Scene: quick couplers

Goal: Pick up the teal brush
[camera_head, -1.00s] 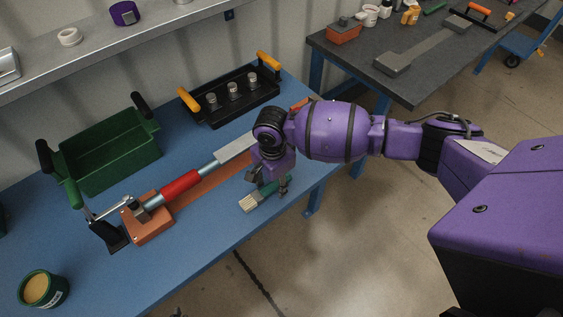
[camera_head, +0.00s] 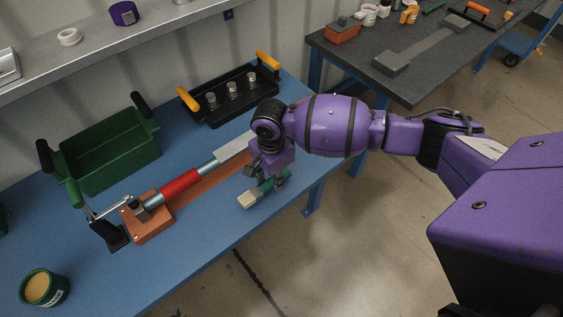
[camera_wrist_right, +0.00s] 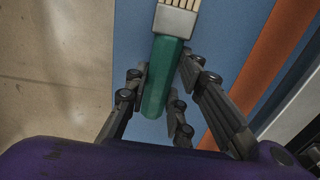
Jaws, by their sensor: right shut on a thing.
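The teal brush (camera_head: 264,186) is at the front edge area of the blue table, its pale bristles pointing to the lower left in the head view. My right gripper (camera_head: 270,183) comes down on its handle from above and is shut on it, hiding part of the handle. In the right wrist view the brush's teal handle (camera_wrist_right: 161,76) runs between the fingers of my right gripper (camera_wrist_right: 163,84), with the metal band and bristles at the top. I cannot tell whether the brush is clear of the table. My left gripper is not in view.
An orange-based clamp (camera_head: 150,222) with a red-sleeved bar lies just left of the brush. A green crate (camera_head: 112,158), a black tray (camera_head: 232,101) with yellow handles and a tin (camera_head: 44,289) stand on the blue table (camera_head: 190,260). A dark bench (camera_head: 430,75) is at the back right.

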